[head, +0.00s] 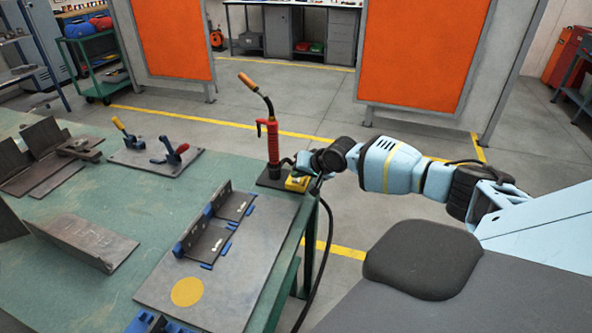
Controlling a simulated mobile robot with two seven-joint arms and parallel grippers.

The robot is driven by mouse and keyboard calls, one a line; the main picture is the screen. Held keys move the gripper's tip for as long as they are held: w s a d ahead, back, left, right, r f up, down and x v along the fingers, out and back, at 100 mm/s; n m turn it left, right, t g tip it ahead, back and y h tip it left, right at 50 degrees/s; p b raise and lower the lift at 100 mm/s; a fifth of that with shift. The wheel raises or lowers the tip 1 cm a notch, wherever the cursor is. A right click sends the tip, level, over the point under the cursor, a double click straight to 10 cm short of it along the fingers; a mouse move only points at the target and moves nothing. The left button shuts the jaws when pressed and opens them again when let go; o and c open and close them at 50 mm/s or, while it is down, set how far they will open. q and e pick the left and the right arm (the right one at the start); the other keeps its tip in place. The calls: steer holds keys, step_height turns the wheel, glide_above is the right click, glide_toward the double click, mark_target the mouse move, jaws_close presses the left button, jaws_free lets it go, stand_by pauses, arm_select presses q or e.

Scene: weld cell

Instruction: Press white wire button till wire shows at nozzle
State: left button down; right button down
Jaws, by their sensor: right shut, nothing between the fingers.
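The welding torch (272,143) stands upright at the table's right edge, with a red handle and a black bent neck. Its copper-coloured nozzle (249,82) points up and to the left. I cannot make out any wire at the nozzle at this size. A small yellow box (297,183) sits on the black base beside the torch's foot. My right gripper (293,164) reaches in from the right, shut and empty, just above the yellow box. I cannot tell whether it touches it. No white button can be made out; the gripper may hide it. My left gripper is out of view.
The green table (120,250) holds a grey plate (240,280) with a blue-clipped angle fixture and a yellow disc. Toggle clamps (172,152) and steel angle pieces (85,238) lie to the left. A dark cable (323,260) hangs off the table's right edge.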

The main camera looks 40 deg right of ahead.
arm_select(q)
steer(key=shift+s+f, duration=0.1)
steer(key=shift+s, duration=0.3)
arm_select(e)
steer(key=shift+f, duration=0.1)
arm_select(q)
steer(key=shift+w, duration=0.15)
arm_select(e)
steer(key=shift+r+p, duration=0.4)
steer(key=shift+r, duration=0.55)
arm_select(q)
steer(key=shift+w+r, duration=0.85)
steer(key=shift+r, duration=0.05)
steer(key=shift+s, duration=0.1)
